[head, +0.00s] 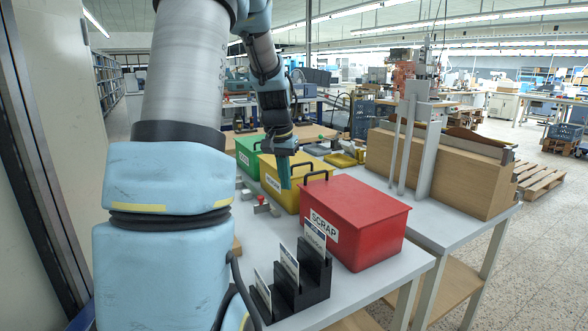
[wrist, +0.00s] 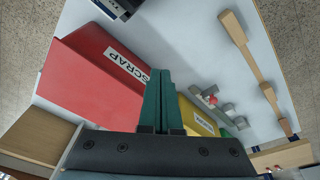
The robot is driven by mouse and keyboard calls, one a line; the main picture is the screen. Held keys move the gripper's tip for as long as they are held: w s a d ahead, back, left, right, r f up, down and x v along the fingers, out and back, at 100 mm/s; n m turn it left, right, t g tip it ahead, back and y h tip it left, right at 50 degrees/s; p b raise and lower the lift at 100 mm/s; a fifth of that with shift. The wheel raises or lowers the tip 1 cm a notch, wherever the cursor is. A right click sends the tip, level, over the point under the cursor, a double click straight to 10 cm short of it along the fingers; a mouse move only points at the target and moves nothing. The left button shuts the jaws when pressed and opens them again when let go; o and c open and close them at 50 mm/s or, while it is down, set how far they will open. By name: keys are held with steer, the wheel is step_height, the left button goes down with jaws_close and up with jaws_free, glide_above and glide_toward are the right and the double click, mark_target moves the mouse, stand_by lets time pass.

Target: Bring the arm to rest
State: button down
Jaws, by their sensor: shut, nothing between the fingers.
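My gripper (head: 286,184) hangs from my arm above the table, fingers pointing down, in front of the yellow bin and left of the red bin in the head view. In the wrist view its two green fingers (wrist: 162,84) are together with nothing between them. The red bin (head: 352,225) has a lid with a handle and a SCRAP label; it also shows in the wrist view (wrist: 92,72). The yellow bin (head: 272,180) and green bin (head: 246,160) stand behind it. My gripper hides part of the yellow bin.
A black stepped holder (head: 298,285) with several upright cards stands at the near edge of the table. A small grey fixture with a red knob (head: 262,200) lies left of the bins. A wooden-sided machine (head: 440,168) stands to the right. Wooden pallets (head: 540,182) lie on the floor beyond.

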steer(key=s+a+f+n, duration=0.1)
steer(key=s+a+f, duration=0.1)
steer(key=s, duration=0.8)
steer(key=s+a+f+n, duration=0.2)
steer(key=s+f, duration=0.1)
steer(key=s, duration=0.7)
steer(key=shift+s+a+y, duration=0.15)
steer(key=shift+a+y, duration=0.05)
steer(key=shift+y, duration=0.2)
